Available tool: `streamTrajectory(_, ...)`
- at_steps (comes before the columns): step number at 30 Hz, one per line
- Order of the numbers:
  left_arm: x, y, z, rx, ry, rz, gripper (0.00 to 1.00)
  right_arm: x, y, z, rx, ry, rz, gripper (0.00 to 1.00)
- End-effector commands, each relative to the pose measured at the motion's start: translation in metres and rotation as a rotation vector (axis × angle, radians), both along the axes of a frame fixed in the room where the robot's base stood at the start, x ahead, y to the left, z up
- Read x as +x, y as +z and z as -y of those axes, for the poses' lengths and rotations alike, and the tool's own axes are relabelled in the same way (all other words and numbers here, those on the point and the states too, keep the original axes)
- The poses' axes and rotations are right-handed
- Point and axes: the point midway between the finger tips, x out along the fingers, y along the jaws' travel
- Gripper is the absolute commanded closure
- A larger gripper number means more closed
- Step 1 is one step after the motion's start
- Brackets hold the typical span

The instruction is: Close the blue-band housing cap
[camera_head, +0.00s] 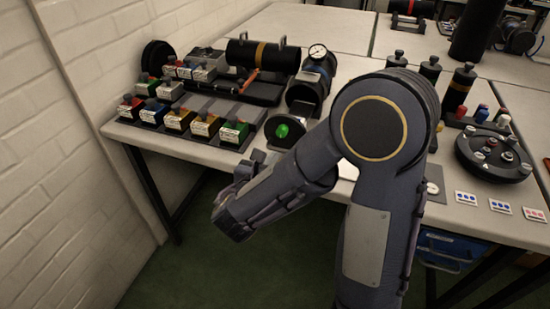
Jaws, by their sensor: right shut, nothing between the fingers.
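A dark cylindrical housing with a blue band (318,70) and a round white gauge on top lies on the table, left of centre. Its near end is a dark round face. Just in front of it stands a dark unit with a green light (283,131). I cannot tell whether this is the housing's cap or a separate part. My right gripper (248,168) is shut and empty at the table's front edge, in front of and to the left of that unit. My right arm hides the table to the right of the housing. My left gripper is not in view.
A yellow-band cylinder (262,55) lies on a dark stand behind. Several coloured labelled blocks (178,121) stand in rows at the left. A dark round plate (495,155) and dark bottles (461,86) are at the right. A brick wall (60,190) bounds the left side.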

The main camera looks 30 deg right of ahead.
Motion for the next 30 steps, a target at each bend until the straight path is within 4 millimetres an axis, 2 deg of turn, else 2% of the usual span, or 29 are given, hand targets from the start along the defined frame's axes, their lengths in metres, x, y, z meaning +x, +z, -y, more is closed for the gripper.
streamTrajectory(6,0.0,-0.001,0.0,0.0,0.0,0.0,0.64,0.009,-0.003,0.01,0.001,-0.001,0.001,1.0)
streamTrajectory(20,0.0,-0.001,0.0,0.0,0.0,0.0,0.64,0.012,-0.003,0.014,0.001,-0.001,0.0,1.0)
streamTrajectory(26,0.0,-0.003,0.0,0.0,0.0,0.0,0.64,0.028,-0.004,0.034,0.001,-0.007,0.001,1.0)
streamTrajectory(30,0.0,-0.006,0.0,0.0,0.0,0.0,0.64,0.047,-0.004,0.057,0.0,-0.009,0.003,1.0)
